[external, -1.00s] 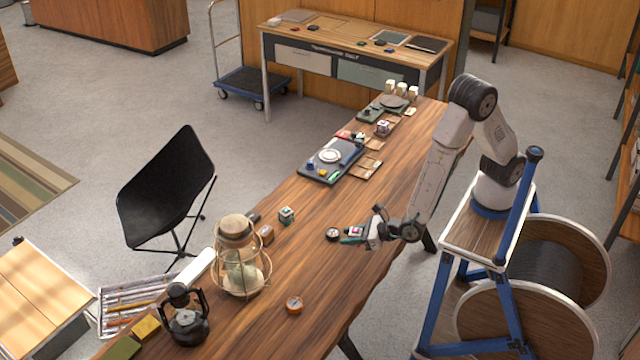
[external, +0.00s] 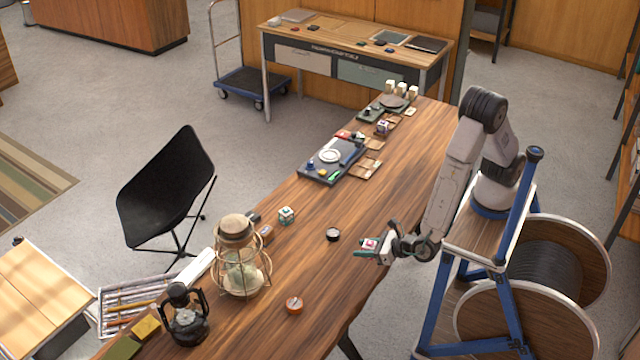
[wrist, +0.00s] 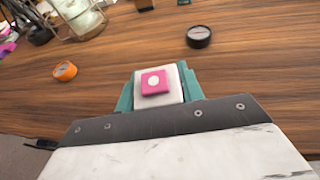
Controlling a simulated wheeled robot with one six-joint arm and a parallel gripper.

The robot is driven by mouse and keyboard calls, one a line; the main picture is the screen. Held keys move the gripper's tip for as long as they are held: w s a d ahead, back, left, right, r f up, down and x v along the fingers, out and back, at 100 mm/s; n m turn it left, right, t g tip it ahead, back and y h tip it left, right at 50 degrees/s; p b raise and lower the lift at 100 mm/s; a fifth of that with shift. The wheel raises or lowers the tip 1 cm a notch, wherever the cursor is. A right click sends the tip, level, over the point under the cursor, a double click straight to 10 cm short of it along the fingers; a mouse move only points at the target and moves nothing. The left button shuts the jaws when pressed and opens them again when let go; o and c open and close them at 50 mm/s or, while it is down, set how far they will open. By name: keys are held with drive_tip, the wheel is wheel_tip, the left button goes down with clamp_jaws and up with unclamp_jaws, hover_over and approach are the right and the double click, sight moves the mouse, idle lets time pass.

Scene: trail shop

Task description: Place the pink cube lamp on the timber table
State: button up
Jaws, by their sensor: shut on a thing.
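My gripper (external: 366,251) is shut on a small white cube lamp with a pink square and a white dot on its face, the pink cube lamp (wrist: 156,82). In the wrist view the lamp sits between the two teal fingers. In the external view the lamp also shows (external: 371,244), small, at the gripper's tip. It appears to be held above the timber table (external: 330,285), near its right edge; the exact height cannot be told.
A round black item (external: 333,234) and an orange round item (external: 294,305) lie on the table. A caged lantern (external: 240,262) and a black lantern (external: 184,315) stand at left. A white-and-green cube (external: 286,215) is behind. Bare wood lies between them.

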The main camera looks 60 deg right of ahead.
hover_over(318, 273)
drive_tip(key=s+d, duration=0.1)
drive_tip(key=shift+f, duration=0.75)
drive_tip(key=shift+w+a+f, duration=0.25)
drive_tip(key=shift+f, duration=0.4)
drive_tip(key=shift+w+a+f, duration=0.2)
drive_tip(key=shift+w+f, duration=0.05)
drive_tip(key=shift+f, duration=0.65)
drive_tip(key=shift+f, duration=0.15)
drive_tip(key=o, duration=1)
drive_tip(key=shift+f, duration=0.1)
